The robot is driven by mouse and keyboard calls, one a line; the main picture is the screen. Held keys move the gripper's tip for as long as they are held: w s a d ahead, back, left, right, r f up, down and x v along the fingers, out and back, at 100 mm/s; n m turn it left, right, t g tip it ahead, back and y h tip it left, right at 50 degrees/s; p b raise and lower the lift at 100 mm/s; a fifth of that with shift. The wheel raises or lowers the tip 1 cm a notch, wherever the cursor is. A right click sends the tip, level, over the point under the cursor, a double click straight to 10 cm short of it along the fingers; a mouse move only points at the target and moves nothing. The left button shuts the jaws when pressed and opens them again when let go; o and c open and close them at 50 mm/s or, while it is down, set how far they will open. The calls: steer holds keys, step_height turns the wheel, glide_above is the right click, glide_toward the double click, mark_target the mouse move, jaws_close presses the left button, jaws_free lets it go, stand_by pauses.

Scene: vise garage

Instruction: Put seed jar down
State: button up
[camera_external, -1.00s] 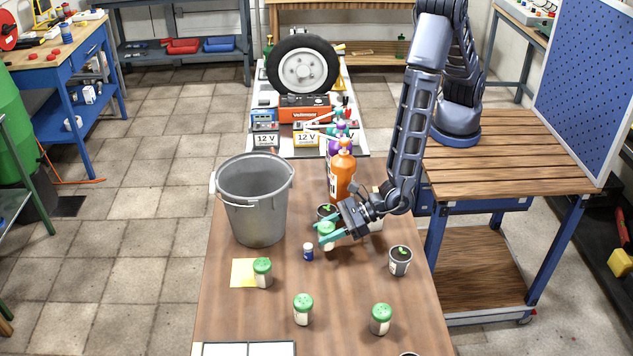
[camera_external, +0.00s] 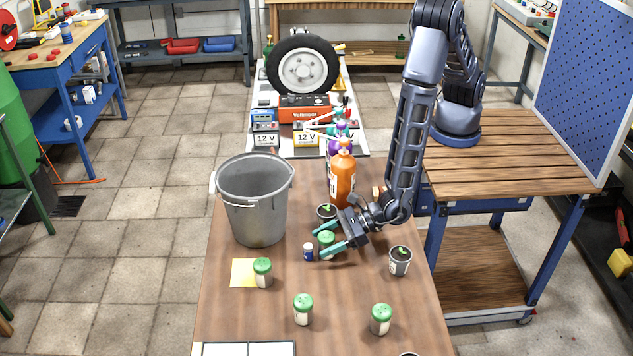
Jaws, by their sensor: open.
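A seed jar with a green lid (camera_external: 326,238) stands upright on the wooden table (camera_external: 240,315), between the fingers of my gripper (camera_external: 322,243). My gripper is open, with one teal finger on the far side of the jar and one on the near side. The near finger hides part of the jar's lower body, so I cannot tell whether a finger still touches it. Three similar green-lidded jars stand apart on the table: one by the yellow sheet (camera_external: 262,272), one at the front middle (camera_external: 303,309) and one at the front right (camera_external: 380,319).
A small blue-and-white bottle (camera_external: 308,252) stands just left of my gripper. A dark pot with a seedling (camera_external: 326,213) is close behind it, and another pot (camera_external: 400,261) is to the right. A grey bucket (camera_external: 255,205) and an orange bottle (camera_external: 342,180) stand farther back.

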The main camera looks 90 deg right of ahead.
steer(key=shift+s+r, duration=0.1)
steer(key=shift+r, duration=0.1)
steer(key=shift+o, duration=0.5)
steer(key=v, duration=0.7)
steer(key=shift+s+r, duration=0.1)
steer(key=shift+s, duration=0.05)
